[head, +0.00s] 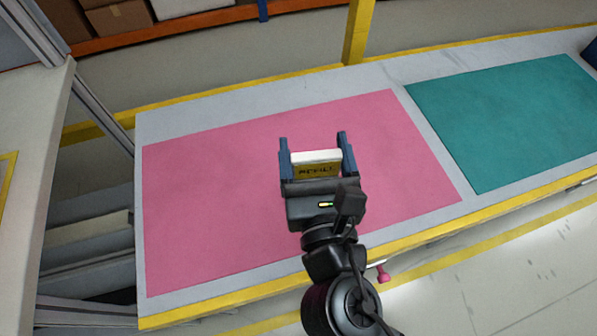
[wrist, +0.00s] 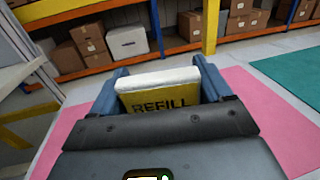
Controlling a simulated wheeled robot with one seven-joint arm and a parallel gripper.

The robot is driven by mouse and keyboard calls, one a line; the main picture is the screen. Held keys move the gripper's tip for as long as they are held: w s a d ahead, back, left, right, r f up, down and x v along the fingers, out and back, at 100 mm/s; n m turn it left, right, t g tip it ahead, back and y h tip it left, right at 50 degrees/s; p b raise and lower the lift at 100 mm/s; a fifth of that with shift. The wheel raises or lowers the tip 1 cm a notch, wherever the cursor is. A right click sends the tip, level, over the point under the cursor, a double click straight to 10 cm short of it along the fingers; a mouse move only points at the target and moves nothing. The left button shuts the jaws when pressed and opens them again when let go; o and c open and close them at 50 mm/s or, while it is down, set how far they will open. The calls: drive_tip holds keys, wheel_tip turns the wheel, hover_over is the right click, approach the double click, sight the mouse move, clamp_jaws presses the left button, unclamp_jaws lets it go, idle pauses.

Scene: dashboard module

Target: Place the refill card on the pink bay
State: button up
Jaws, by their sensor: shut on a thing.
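The refill card (head: 316,168) is a yellow block with a white top edge and the dark word REFILL. It also shows in the wrist view (wrist: 160,98). My gripper (head: 317,158) is shut on the card, with one blue finger on each side of it. The pink bay (head: 210,200) is a large flat pink area on the left part of the grey table. The gripper and card are over the middle-right of the pink bay in the head view. I cannot tell how high the card is above the surface. The card's lower part is hidden by the gripper.
A teal bay (head: 510,120) lies to the right of the pink one. The table has yellow edges, and a yellow post (head: 358,32) stands at its far side. Shelves with boxes (wrist: 88,40) are beyond. The pink bay around the gripper is clear.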

drive_tip(key=a+f+n+y, duration=0.1)
drive_tip(key=f, duration=0.1)
drive_tip(key=s+a+f+y+b, duration=0.1)
drive_tip(key=a+f+y, duration=0.1)
drive_tip(key=shift+s+n+g, duration=0.1)
drive_tip(key=shift+n+g, duration=0.2)
drive_tip(key=shift+n, duration=0.1)
drive_tip(key=w+a+f+b, duration=0.1)
drive_tip(key=w+a+f, duration=0.1)
drive_tip(key=w, duration=0.1)
drive_tip(key=w+a+f+b, duration=0.1)
drive_tip(key=w+a+f, duration=0.1)
drive_tip(key=w, duration=0.1)
drive_tip(key=w+a+f+b, duration=0.1)
drive_tip(key=w+a+f, duration=0.1)
drive_tip(key=w, duration=0.1)
drive_tip(key=shift+a+f+b, duration=0.2)
drive_tip(key=shift+f+b, duration=0.1)
drive_tip(key=shift+b, duration=0.1)
drive_tip(key=shift+w+a+f, duration=0.1)
drive_tip(key=shift+f, duration=0.1)
wheel_tip(320, 180, down, 4)
drive_tip(key=b, duration=0.2)
drive_tip(key=shift+r+b, duration=0.1)
drive_tip(key=shift+b, duration=0.2)
drive_tip(key=shift+r, duration=0.1)
drive_tip(key=o, duration=1)
drive_tip(key=shift+c, duration=0.2)
drive_tip(key=v, duration=1.2)
